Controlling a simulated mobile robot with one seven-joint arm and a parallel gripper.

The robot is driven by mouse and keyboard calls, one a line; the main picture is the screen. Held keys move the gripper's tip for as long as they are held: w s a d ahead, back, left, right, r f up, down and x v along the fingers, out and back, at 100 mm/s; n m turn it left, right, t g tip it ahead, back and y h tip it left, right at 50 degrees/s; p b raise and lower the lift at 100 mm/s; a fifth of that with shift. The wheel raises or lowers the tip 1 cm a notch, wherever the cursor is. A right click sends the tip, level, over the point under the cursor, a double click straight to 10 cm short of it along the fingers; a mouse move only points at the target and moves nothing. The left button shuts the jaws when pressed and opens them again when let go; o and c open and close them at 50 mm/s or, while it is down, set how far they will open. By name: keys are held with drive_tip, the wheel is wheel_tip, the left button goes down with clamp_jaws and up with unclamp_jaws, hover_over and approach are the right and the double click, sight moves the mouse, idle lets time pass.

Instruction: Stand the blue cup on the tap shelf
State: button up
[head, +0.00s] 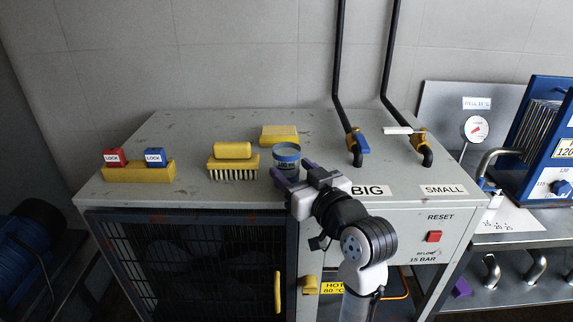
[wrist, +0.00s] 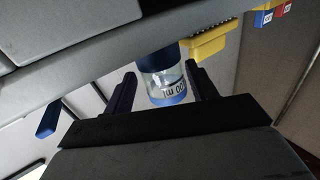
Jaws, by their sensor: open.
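The blue cup (head: 287,158), clear-sided with blue bands, stands upright on the grey cabinet top (head: 200,130), near its front edge. In the wrist view the cup (wrist: 166,78) shows between the two dark fingers, with upside-down "ml" lettering. My gripper (head: 293,174) is open and reaches to the cup from the front right. One finger is on each side of the cup, with gaps visible in the wrist view. I cannot tell surely which surface is the tap shelf; a grey shelf (head: 503,222) under a chrome spout (head: 492,160) lies at the right.
A yellow brush (head: 233,163) and a yellow block (head: 280,135) are near the cup. A yellow lock holder (head: 138,172) is at the left. Two black pipes with valves (head: 357,143) stand behind right. A gauge (head: 475,129) and blue plate unit (head: 548,130) are at the right.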

sight(285, 163)
drive_tip(key=p+x, duration=0.1)
drive_tip(key=x, duration=0.1)
drive_tip(key=shift+w+a+r, duration=0.2)
drive_tip(key=shift+w+a, duration=0.05)
drive_tip(key=shift+a, duration=0.05)
drive_tip(key=shift+w+a+f, duration=0.15)
drive_tip(key=shift+w+a, duration=0.05)
drive_tip(key=shift+w, duration=0.25)
drive_tip(key=c, duration=0.8)
